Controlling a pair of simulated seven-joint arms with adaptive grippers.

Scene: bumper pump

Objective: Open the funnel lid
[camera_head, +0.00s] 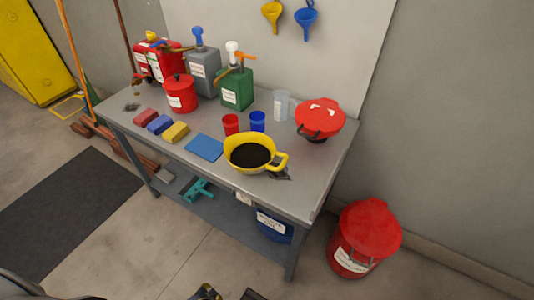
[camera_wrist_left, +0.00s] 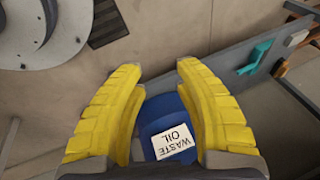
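The red funnel with its lid (camera_head: 320,117) stands at the right end of the workbench in the head view. Its lid looks closed, with pale marks on top and a dark clasp-like part at the front left. My left gripper (camera_head: 206,292) shows only partly at the bottom edge of the head view, well in front of the bench and away from the funnel. In the left wrist view its two yellow fingers (camera_wrist_left: 160,110) are spread apart with nothing held. A blue waste oil container (camera_wrist_left: 168,120) shows beyond them. I cannot make out my right gripper.
The workbench (camera_head: 305,185) carries a yellow pitcher (camera_head: 252,154) of dark liquid, a red cup (camera_head: 231,124), a blue cup (camera_head: 258,121), a clear jug (camera_head: 281,105) and several pump cans. A red lidded bin (camera_head: 365,238) stands on the floor at the right.

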